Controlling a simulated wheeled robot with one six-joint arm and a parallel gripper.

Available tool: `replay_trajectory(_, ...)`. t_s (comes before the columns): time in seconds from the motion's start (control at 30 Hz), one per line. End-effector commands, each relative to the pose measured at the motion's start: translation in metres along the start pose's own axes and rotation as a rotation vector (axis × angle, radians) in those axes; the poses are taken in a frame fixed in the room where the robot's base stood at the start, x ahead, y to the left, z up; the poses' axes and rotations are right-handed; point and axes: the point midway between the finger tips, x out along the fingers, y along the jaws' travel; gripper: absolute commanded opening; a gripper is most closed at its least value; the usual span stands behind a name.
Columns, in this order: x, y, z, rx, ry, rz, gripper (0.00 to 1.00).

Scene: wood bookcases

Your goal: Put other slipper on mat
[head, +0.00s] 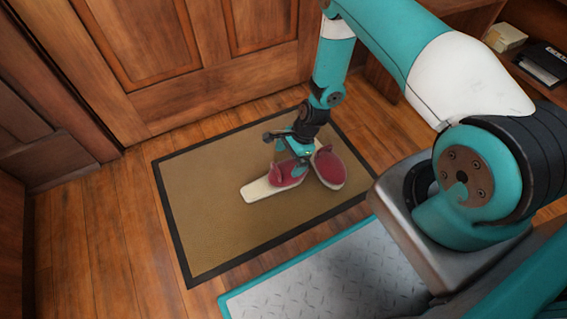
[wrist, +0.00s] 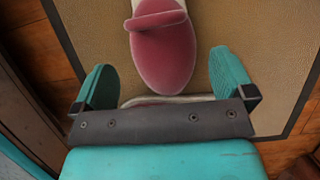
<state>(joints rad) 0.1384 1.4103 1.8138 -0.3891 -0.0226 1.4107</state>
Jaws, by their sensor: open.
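The tan mat (head: 210,185) with a dark border lies on the floor before a wooden door. A slipper with a long cream sole and a red upper (head: 288,173) lies on it. A second red slipper (head: 329,168) lies close beside it on the right, also within the border. My gripper (head: 286,155) is low over the slippers and hides part of them. In the wrist view my gripper (wrist: 163,68) is open. One red slipper (wrist: 165,52) shows between and beyond its fingers. A pale edge and a bit of red (wrist: 165,101) show under the gripper body, mostly hidden.
The wooden door (head: 150,45) stands behind the mat. A shelf with a dark book or box (head: 545,62) is at the upper right. The left half of the mat is clear, and bare wooden floor (head: 100,225) lies to its left.

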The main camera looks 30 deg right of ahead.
Motion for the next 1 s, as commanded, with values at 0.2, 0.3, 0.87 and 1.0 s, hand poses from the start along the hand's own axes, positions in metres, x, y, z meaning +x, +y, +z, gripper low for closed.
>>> replay_trajectory(0.2, -0.036, 0.0, 0.001, 0.001, 0.0, 0.0, 1.0)
replay_trajectory(0.3, -0.045, -0.002, 0.003, -0.016, 0.0, -0.002, 1.0)
replay_trajectory(0.87, -0.293, 0.015, 0.205, -1.164, -0.01, -0.004, 1.0)
replay_trajectory(1.0, -0.348, 0.067, 0.247, -1.515, -0.004, 0.002, 1.0)
